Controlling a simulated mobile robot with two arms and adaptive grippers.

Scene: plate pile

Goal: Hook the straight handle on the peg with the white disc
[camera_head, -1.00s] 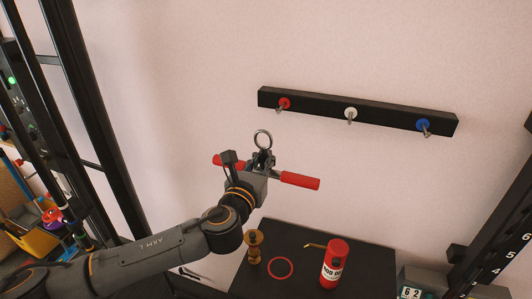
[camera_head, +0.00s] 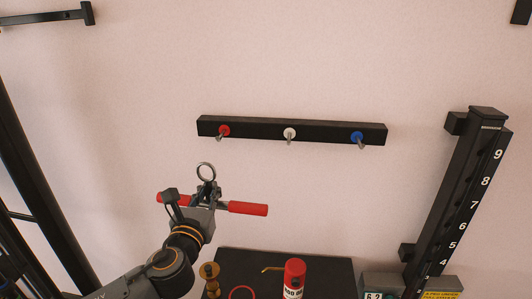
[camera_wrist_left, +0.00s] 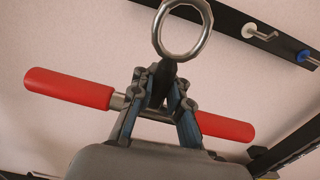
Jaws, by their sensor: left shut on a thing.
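The straight handle (camera_head: 248,208) is a bar with red grips at both ends and a metal ring (camera_head: 206,172) standing up from its middle. My left gripper (camera_head: 205,192) is shut on the bar's middle, below and left of the rack. The handle also shows in the left wrist view (camera_wrist_left: 70,88), with its ring (camera_wrist_left: 183,32) above the fingers. The peg with the white disc (camera_head: 290,138) is the middle one on the black wall rail; it also shows in the left wrist view (camera_wrist_left: 262,34), up and right of the ring, apart from it. My right gripper is not in view.
The black rail (camera_head: 325,132) also bears a red-disc peg (camera_head: 223,133) and a blue-disc peg (camera_head: 358,138). Below stands a black surface (camera_head: 335,268) with a red can (camera_head: 294,278) and a brass item (camera_head: 209,274). A numbered post (camera_head: 460,195) rises at right. The wall between handle and rail is clear.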

